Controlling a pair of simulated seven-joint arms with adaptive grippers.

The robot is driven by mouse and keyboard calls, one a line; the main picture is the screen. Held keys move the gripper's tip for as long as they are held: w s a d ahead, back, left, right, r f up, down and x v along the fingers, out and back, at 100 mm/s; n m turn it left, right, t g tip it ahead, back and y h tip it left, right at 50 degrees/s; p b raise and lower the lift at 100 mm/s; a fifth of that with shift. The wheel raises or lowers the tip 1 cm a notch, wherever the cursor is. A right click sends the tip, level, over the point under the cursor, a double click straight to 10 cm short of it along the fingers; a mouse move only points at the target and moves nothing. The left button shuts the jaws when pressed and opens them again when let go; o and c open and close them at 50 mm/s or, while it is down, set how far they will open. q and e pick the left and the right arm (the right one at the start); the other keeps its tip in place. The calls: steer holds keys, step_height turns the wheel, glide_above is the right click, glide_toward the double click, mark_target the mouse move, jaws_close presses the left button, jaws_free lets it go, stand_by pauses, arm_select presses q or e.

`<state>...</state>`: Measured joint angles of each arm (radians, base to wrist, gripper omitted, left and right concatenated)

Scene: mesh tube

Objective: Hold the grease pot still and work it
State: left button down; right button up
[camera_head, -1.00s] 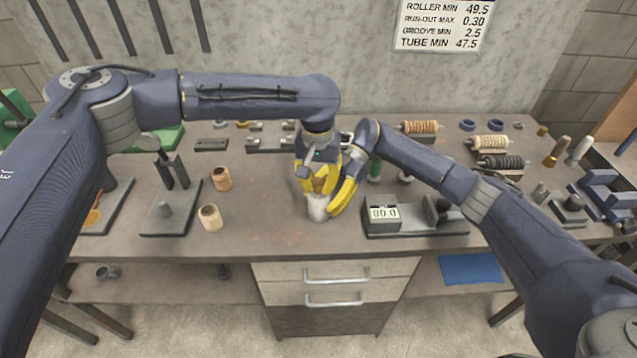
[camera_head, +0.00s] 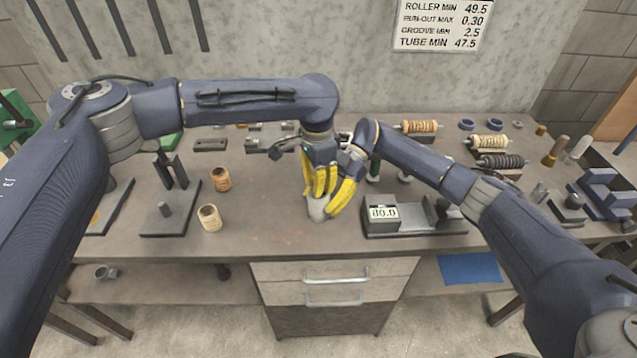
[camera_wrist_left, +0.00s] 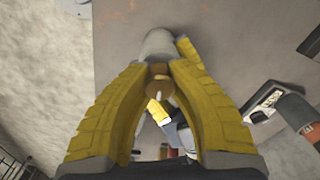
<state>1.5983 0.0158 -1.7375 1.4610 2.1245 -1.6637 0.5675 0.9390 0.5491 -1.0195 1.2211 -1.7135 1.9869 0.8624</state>
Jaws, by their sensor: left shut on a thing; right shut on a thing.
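The grease pot (camera_head: 316,211) is a pale grey-white pot standing upright on the bench, mostly covered by both grippers. In the left wrist view the pot's pale body (camera_wrist_left: 158,42) shows beyond my fingertips, with a brown top part (camera_wrist_left: 160,86) between the fingers. My left gripper (camera_head: 319,193) comes down from above and is shut on this brown top. My right gripper (camera_head: 335,206) reaches in from the right, low down, and is shut on the pot's body. The exact contact points are hidden by the yellow fingers.
A gauge block reading 80.0 (camera_head: 383,213) stands close to the right. Two tan rolls (camera_head: 210,217) and a dark stand (camera_head: 170,215) are to the left. Wound rollers (camera_head: 489,141) lie at the back right. The bench front before the pot is clear.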

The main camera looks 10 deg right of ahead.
arm_select(q)
steer(key=m, duration=0.5)
steer(key=shift+s+m, duration=0.1)
steer(key=shift+m, duration=0.2)
steer(key=m, duration=0.6)
steer(key=shift+s, duration=0.1)
steer(key=m, duration=0.5)
steer(key=shift+m, duration=0.4)
steer(key=m, duration=0.5)
steer(key=shift+a, duration=0.1)
arm_select(e)
steer(key=shift+w, duration=0.1)
arm_select(q)
steer(key=m, duration=0.5)
steer(key=shift+m, duration=0.4)
steer(key=m, duration=0.5)
steer(key=shift+a, duration=0.15)
steer(key=m, duration=0.5)
steer(key=shift+m, duration=0.4)
steer(key=m, duration=0.5)
steer(key=shift+f, duration=0.1)
steer(key=shift+m, duration=0.4)
